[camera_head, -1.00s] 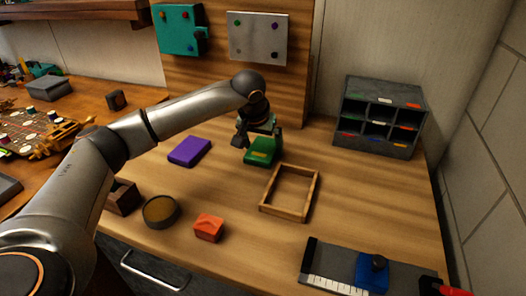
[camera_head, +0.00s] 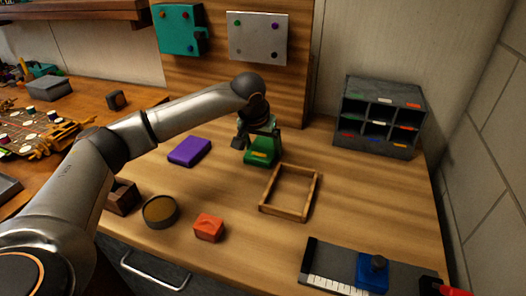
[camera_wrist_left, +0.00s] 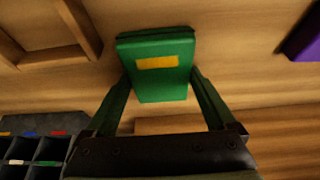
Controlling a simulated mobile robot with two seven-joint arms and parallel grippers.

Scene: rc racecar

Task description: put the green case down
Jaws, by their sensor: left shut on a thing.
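The green case (camera_head: 260,152) has a yellow label on its face. It is at the back middle of the wooden workbench, between the purple case and the wooden frame. My left gripper (camera_head: 258,138) is over it from behind, with its fingers on the case. In the left wrist view the green case (camera_wrist_left: 158,65) sits between the two fingers of my left gripper (camera_wrist_left: 160,90), which are shut on it. The case's underside is hidden, so I cannot tell whether it touches the bench. My right gripper is not in view.
An empty wooden frame (camera_head: 264,208) lies right of the case, and a purple case (camera_head: 189,152) lies left. A grey compartment rack (camera_head: 384,98) stands at the back right. A round dish (camera_head: 160,212), an orange block (camera_head: 208,227) and a blue-topped tool (camera_head: 372,271) are nearer the front.

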